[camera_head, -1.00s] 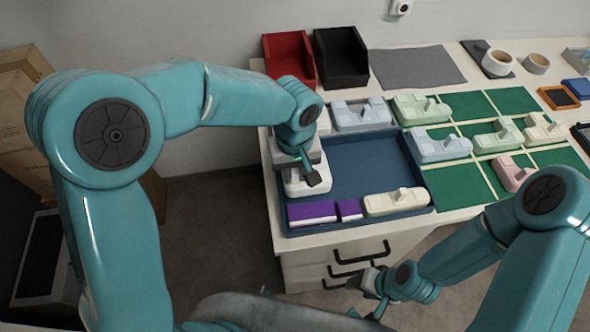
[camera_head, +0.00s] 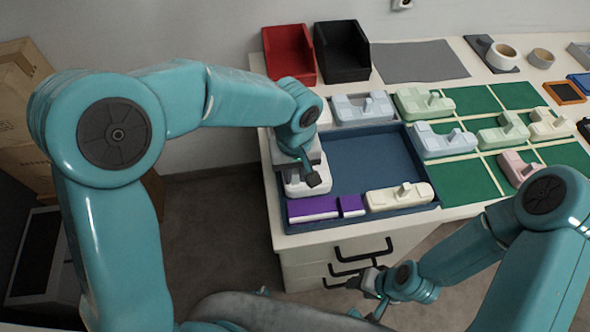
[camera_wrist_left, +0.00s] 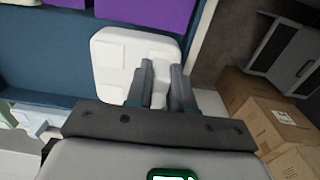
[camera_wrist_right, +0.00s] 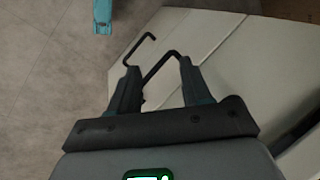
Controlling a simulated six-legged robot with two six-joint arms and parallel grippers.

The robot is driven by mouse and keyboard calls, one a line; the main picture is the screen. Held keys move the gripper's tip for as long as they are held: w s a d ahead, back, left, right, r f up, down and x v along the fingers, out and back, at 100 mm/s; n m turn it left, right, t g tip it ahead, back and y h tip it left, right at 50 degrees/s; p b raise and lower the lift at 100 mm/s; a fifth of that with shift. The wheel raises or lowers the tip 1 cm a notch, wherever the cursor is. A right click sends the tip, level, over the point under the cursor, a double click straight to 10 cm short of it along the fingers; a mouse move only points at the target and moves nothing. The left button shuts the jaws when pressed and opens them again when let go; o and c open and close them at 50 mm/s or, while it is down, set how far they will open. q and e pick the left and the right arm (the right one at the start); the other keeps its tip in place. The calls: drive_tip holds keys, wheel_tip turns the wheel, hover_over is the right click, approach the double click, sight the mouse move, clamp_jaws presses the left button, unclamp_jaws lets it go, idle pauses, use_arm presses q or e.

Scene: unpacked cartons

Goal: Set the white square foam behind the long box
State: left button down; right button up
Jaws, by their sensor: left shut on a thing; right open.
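The white square foam (camera_head: 296,187) is at the left side of the blue tray (camera_head: 372,153), behind the long purple box (camera_head: 312,209). It also shows in the left wrist view (camera_wrist_left: 112,62), over the tray floor with the purple box (camera_wrist_left: 148,12) beyond it. I cannot tell whether the foam rests on the tray floor. My right gripper (camera_head: 364,281) is open and empty in front of the drawers; its fingers also show in the right wrist view (camera_wrist_right: 157,82).
A small purple box (camera_head: 350,206) and a cream foam piece (camera_head: 399,200) lie along the tray's front. The tray's middle is bare. Pale foam pieces stand behind and right, several on green mats (camera_head: 460,193). Red (camera_head: 289,54) and black (camera_head: 342,53) bins stand at the back.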

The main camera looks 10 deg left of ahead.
sight(295, 181)
use_arm(q)
drive_tip(key=shift+f+b, duration=1.5)
drive_tip(key=shift+f, duration=0.3)
drive_tip(key=c, duration=0.9)
unclamp_jaws()
drive_tip(key=shift+r, duration=0.15)
drive_tip(key=shift+r, duration=0.1)
wheel_tip(295, 181, up, 16)
drive_tip(key=p, duration=0.1)
drive_tip(key=shift+p, duration=0.4)
drive_tip(key=shift+s, duration=0.15)
